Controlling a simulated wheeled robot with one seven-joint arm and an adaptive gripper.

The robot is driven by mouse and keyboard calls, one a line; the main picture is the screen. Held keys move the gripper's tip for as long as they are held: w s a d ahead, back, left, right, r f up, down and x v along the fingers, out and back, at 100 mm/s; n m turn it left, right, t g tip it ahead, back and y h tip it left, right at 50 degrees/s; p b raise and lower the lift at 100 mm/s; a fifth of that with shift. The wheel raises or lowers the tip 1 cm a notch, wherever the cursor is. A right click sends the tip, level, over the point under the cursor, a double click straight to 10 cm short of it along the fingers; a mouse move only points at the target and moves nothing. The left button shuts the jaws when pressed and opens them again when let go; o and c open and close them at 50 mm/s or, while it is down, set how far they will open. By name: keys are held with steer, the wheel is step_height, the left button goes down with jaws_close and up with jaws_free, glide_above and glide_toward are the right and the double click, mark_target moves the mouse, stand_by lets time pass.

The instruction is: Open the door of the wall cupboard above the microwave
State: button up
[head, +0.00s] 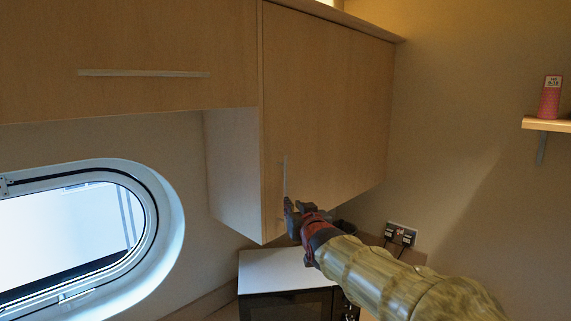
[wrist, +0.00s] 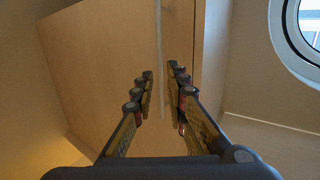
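The wall cupboard door (head: 325,100) is plain light wood and looks shut. Its thin vertical metal handle (head: 285,175) is near the door's lower left edge. The microwave (head: 288,272) stands below the cupboard, with a white top and dark front. My gripper (head: 290,207) is at the lower end of the handle, in front of the door. In the wrist view my gripper (wrist: 163,73) is open, and the handle (wrist: 160,45) shows in the gap between the fingers. I see space on both sides of the handle; whether a finger touches it I cannot tell.
A second cupboard front (head: 130,50) with a horizontal handle is at the upper left. An oval porthole (head: 170,215) is below it. A wall socket with plugs (head: 400,235) is right of the microwave. A small shelf (head: 545,124) holds a pink box (head: 550,98).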

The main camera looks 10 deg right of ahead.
mark_target(286, 182)
steer(key=shift+t, duration=0.6)
steer(key=shift+w+r+p, duration=0.45)
steer(key=shift+w+r, duration=0.2)
steer(key=shift+w, duration=1.15)
steer(key=shift+w+r+p, duration=0.4)
steer(key=shift+w+r, duration=0.2)
steer(key=shift+w, duration=1.25)
steer(key=shift+w+r+p, duration=0.45)
steer(key=shift+w+r, duration=0.2)
steer(key=shift+w, duration=1.15)
steer(key=shift+c, duration=0.7)
jaws_close()
steer(key=shift+s, duration=0.1)
